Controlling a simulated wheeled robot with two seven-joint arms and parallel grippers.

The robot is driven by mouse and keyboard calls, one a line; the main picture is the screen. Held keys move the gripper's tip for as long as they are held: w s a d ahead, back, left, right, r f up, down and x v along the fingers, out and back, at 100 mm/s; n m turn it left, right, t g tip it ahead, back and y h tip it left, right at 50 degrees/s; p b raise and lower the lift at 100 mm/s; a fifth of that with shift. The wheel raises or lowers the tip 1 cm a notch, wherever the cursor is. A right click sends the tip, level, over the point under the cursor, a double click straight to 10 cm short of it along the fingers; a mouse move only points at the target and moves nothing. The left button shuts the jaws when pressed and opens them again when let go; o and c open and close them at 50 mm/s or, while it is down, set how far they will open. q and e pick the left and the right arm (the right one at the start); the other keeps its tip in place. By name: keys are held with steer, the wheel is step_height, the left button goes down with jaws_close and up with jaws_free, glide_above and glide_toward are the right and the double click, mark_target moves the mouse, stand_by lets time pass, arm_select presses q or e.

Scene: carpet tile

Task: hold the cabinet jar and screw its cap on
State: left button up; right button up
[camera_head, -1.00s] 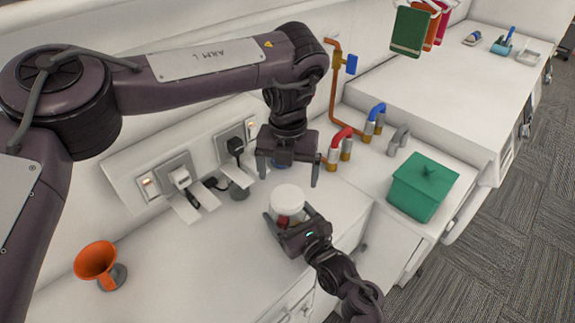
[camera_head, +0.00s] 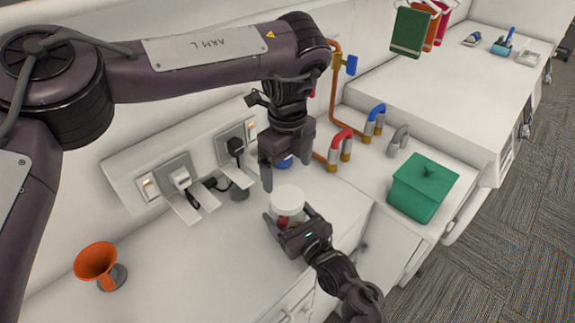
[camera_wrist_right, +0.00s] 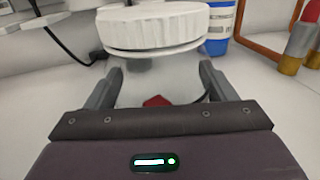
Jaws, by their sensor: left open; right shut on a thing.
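The jar (camera_wrist_right: 158,88) is clear with something red inside, and stands on the white counter. Its ribbed white cap (camera_head: 287,199) sits on top; in the right wrist view the cap (camera_wrist_right: 153,28) looks slightly tilted. My right gripper (camera_head: 287,215) is shut on the jar's body, below the cap, with one finger on each side (camera_wrist_right: 160,85). My left gripper (camera_head: 280,178) is open and points down just above and behind the cap, apart from it as far as I can tell.
A blue and white container (camera_wrist_right: 220,28) stands close behind the jar. Sockets with plugs (camera_head: 182,177) line the wall. Red and blue taps (camera_head: 341,140) and a green lidded box (camera_head: 422,187) are at right. An orange funnel (camera_head: 97,262) is at left. The counter's front left is clear.

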mark_target(287, 197)
arm_select(q)
steer(key=shift+f, duration=4)
steer(key=c, duration=1)
steer(key=shift+c, duration=0.2)
steer(key=o, duration=1.1)
steer(key=shift+o, duration=0.2)
step_height(287, 197, up, 12)
